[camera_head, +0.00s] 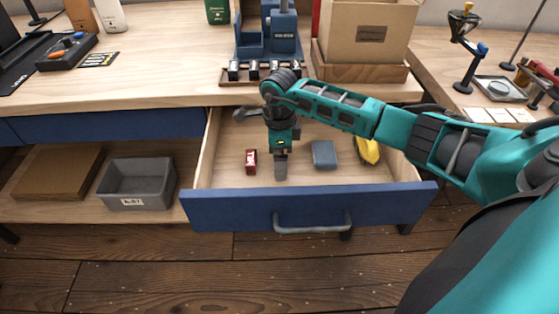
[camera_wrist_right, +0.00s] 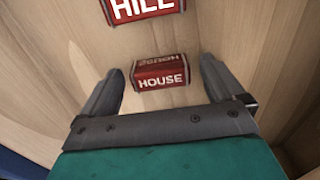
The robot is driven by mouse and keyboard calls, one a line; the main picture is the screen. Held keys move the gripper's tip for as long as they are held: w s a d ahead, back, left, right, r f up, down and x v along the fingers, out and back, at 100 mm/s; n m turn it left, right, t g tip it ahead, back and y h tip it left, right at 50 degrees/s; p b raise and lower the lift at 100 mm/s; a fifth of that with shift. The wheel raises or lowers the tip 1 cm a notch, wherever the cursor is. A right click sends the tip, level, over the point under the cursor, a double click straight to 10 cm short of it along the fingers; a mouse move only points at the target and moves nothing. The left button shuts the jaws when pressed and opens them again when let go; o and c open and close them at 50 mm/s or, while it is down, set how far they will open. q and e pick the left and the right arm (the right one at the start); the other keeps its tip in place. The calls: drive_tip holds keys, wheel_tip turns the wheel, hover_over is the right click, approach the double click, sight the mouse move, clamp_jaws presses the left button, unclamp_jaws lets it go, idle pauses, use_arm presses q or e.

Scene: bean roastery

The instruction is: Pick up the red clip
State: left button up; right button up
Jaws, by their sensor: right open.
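A small red item (camera_head: 251,161) with a pale mark lies in the open drawer in the head view, just left of my right gripper (camera_head: 281,170). The right wrist view shows two red labelled things: a red block marked HOUSE (camera_wrist_right: 160,73) and a red piece marked HILL (camera_wrist_right: 144,10), cut off by the top edge. I cannot tell which one is the red clip. My right gripper (camera_wrist_right: 161,70) is open, with its fingers to either side of the HOUSE block in the picture; I see no contact. My left gripper is out of view.
The blue-fronted drawer (camera_head: 245,211) stands pulled out. It also holds a grey-blue block (camera_head: 324,154) and a yellow thing (camera_head: 368,150) partly behind my arm. A grey bin (camera_head: 137,183) is on the shelf at left. The bench top with a cardboard box (camera_head: 368,30) is behind.

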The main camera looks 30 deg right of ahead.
drive_tip(key=shift+c, duration=0.4)
drive_tip(key=c, duration=0.9)
drive_tip(key=shift+r, duration=0.1)
drive_tip(key=shift+c, duration=0.2)
